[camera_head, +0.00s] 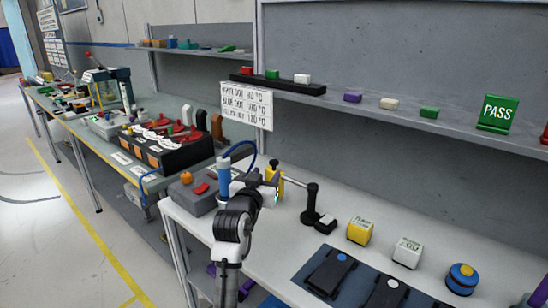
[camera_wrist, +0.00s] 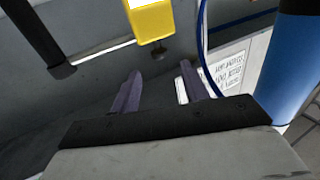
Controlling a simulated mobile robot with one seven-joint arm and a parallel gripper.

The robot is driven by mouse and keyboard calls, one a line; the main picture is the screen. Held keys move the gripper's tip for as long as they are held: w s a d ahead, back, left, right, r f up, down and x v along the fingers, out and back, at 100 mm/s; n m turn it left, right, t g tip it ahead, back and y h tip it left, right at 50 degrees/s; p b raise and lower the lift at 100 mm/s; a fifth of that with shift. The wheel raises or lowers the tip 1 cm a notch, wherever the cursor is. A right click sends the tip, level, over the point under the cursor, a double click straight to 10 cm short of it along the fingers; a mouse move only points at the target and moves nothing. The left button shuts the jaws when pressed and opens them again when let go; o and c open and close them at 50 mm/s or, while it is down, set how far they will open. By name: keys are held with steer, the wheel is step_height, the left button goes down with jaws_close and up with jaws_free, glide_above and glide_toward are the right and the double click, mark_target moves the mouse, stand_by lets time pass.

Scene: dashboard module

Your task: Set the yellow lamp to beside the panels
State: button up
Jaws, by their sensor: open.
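A yellow block with a black knob (camera_head: 271,173) stands on the light bench right by my gripper (camera_head: 266,191). It also shows at the top of the wrist view (camera_wrist: 150,20), beyond my fingertips and roughly between their lines. My gripper (camera_wrist: 160,70) is open, with nothing between its two dark fingers. A yellow cube with a printed label (camera_head: 359,232) sits farther right on the bench. I cannot tell from the pictures which yellow thing is the lamp. Two dark flat panels (camera_head: 313,278) (camera_head: 372,303) lie at the bench front, below the labelled cubes.
A black stand with a side rod (camera_head: 311,206) rises right of my gripper. A blue cylinder (camera_head: 223,175) and a grey box (camera_head: 190,199) are left of it. A white cube (camera_head: 407,252) and a blue round part (camera_head: 461,279) stand right. A shelf (camera_head: 465,125) runs behind.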

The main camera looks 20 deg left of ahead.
steer(key=w+p, duration=0.2)
steer(key=w, duration=0.8)
steer(key=shift+a+p, duration=0.2)
steer(key=shift+p, duration=0.15)
steer(key=shift+w, duration=0.1)
jaws_close()
